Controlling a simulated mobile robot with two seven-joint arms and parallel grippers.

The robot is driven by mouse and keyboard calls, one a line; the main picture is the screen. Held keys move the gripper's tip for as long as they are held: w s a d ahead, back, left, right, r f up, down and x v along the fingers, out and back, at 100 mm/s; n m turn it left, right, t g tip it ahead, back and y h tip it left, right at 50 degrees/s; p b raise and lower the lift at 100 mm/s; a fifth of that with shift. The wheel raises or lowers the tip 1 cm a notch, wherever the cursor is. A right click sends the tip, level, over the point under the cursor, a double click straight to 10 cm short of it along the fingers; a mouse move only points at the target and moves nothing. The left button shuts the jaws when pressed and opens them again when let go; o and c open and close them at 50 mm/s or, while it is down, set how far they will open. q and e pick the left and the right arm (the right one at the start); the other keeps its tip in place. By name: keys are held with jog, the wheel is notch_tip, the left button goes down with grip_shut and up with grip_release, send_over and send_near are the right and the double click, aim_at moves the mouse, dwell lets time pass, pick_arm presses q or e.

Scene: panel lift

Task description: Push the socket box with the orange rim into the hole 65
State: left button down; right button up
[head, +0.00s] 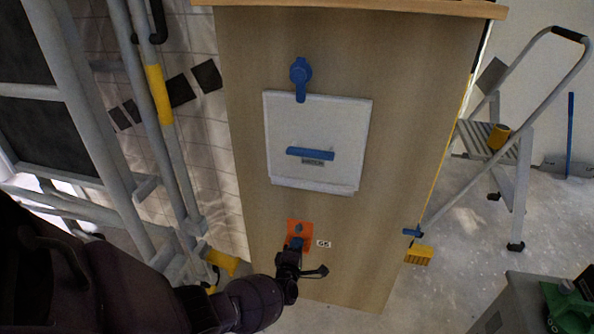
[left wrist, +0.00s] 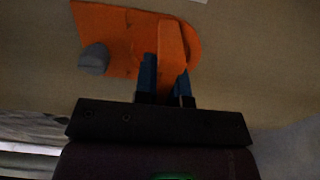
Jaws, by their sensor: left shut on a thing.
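The socket box with the orange rim (head: 306,229) is at the lower part of the wooden panel (head: 230,130), just left of the label 65 (head: 323,243). In the left wrist view the orange rim (left wrist: 110,30) shows close up, with a grey-blue knob (left wrist: 95,58) at its left. My left gripper (head: 297,243) is at the lower part of the rim. Its blue fingertips (left wrist: 165,80) are shut on an orange bar of the box. The hole is hidden behind the box and gripper; I cannot tell how deep the box sits. My right gripper is not in view.
A white hatch (head: 290,118) with a blue handle (head: 310,153) and a blue latch (head: 301,75) is higher on the panel. Scaffold tubes (head: 165,130) stand at left. A stepladder (head: 515,160) stands at right, and a grey case (head: 530,302) is at lower right.

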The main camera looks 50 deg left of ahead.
pick_arm(q)
jog(key=shift+f, duration=0.1)
jog(key=c, duration=1.1)
grip_release()
jog(key=shift+s+d, duration=0.1)
jog(key=shift+s, duration=0.05)
jog(key=p+v, duration=0.3)
jog(key=v, duration=0.7)
jog(key=shift+s, duration=0.25)
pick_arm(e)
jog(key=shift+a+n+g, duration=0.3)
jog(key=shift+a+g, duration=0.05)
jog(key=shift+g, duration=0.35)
